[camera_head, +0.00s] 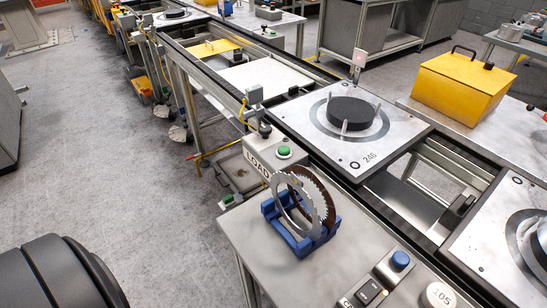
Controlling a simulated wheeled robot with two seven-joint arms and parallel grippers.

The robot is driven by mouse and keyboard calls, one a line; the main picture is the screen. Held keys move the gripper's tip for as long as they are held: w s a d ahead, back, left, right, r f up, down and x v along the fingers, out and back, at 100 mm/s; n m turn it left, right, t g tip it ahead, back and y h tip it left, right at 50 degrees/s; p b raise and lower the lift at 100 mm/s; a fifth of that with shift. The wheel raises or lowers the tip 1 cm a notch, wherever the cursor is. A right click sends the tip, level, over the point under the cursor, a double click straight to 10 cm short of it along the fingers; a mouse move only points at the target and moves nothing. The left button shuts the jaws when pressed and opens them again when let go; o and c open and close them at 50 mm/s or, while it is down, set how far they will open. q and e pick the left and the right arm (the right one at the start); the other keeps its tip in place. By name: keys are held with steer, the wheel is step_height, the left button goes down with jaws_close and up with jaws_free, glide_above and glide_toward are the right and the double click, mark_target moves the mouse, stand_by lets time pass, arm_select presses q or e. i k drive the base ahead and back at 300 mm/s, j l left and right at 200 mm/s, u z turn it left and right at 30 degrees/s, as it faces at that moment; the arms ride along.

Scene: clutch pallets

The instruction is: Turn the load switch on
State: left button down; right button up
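A grey box marked LOAD (259,163) with a green button (284,151) on top stands at the far left corner of the near workbench, beside the conveyor. Whether the button is on or off cannot be told. Neither of my grippers is in view.
A blue rack (290,236) on the near workbench (262,268) holds upright clutch discs (313,192). A black rocker switch (368,292) and a blue button (400,260) sit at its front right. Pallet 246 (392,141) lies on the conveyor behind. Floor at left (100,160) is mostly clear.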

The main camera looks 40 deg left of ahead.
mark_target(265, 130)
steer(key=j+z, duration=0.3)
steer(key=j, duration=0.65)
steer(key=j+z, duration=0.25)
steer(key=j, duration=0.65)
steer(key=k, duration=0.05)
